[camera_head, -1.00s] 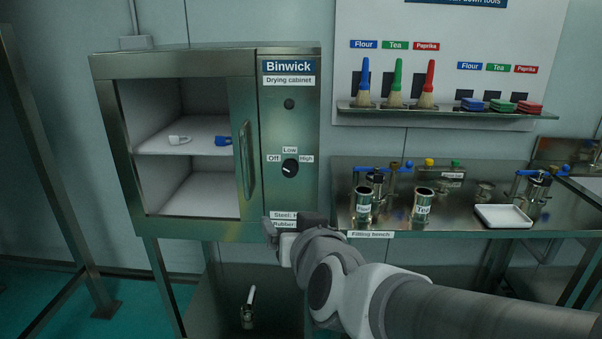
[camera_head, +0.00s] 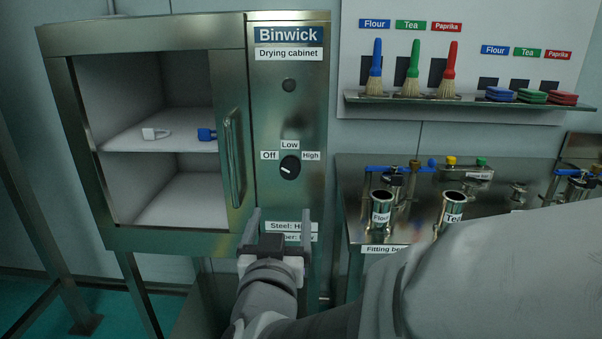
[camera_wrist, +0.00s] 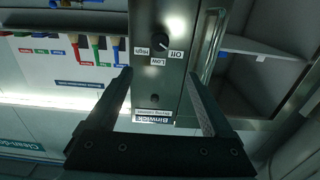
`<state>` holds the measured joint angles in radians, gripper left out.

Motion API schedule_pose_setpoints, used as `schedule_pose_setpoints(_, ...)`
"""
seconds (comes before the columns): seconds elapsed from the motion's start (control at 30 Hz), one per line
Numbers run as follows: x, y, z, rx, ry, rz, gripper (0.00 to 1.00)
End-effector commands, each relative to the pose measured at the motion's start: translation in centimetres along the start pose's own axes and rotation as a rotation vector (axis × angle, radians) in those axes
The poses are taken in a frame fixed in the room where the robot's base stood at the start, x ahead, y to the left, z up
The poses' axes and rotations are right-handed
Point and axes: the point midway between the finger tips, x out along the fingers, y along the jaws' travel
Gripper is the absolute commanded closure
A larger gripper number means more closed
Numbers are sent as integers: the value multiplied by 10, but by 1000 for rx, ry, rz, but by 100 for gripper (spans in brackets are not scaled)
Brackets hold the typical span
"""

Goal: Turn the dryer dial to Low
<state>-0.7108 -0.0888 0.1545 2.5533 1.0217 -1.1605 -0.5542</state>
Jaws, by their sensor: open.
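The dryer dial (camera_head: 290,167) is a round black knob on the front panel of the Binwick drying cabinet (camera_head: 290,100). Its white pointer mark lies toward the Off label (camera_head: 269,155) side; Low (camera_head: 290,145) is above it and High (camera_head: 311,155) at right. My gripper (camera_head: 264,222) is in front of the cabinet, below the dial and apart from it, with its two fingers spread and empty. In the wrist view the dial (camera_wrist: 159,44) appears upside down, beyond and between the open fingers (camera_wrist: 158,88).
The cabinet door handle (camera_head: 233,160) stands out left of the dial. The cabinet's shelves hold a white piece (camera_head: 155,133) and a blue piece (camera_head: 207,134). At right are a bench with canisters (camera_head: 380,207) and a rack of brushes (camera_head: 411,75).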

Motion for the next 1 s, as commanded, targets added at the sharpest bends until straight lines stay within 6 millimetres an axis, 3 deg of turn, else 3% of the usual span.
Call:
schedule_pose_setpoints(0.4, 30, 1, -5, -5, -2, 4, 14)
schedule_pose_setpoints(0.8, 119, 1, 1, 0, 2, 4, 14)
schedule_pose_setpoints(1.0, 154, 1, 0, 0, 2, 2, 14)
